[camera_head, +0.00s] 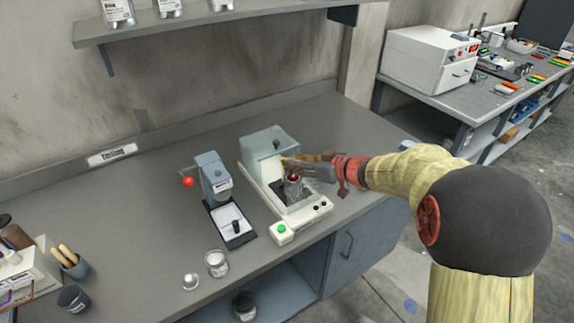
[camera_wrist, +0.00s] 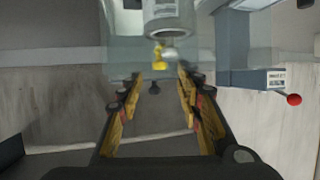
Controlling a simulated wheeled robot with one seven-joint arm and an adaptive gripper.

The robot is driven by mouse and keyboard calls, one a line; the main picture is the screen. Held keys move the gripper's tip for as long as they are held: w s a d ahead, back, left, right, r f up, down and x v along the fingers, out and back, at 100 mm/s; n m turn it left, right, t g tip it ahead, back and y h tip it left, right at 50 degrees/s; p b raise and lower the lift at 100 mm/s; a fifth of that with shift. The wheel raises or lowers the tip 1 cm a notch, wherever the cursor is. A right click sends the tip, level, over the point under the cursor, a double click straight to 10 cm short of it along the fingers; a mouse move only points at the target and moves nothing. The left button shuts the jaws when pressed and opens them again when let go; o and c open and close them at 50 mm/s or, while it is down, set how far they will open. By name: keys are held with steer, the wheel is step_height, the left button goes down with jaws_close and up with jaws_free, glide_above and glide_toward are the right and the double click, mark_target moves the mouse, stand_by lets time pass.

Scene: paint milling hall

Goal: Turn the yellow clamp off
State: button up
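The yellow clamp (camera_wrist: 159,57) is a small yellow piece just beyond my fingertips in the wrist view, beside a pale rounded part. In the head view it is not clearly told apart from my yellowish fingers. My gripper (camera_head: 289,162) reaches in from the right over the white bench machine (camera_head: 257,180). In the wrist view my gripper (camera_wrist: 158,82) has its two fingers well apart, with nothing held between them.
A grey lever press (camera_head: 213,177) with a red knob (camera_head: 188,182) stands to the left. Small jars (camera_head: 216,262) stand near the bench's front edge.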

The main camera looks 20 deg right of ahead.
steer(key=shift+b+x, duration=0.8)
steer(key=shift+x, duration=1.5)
jaws_close()
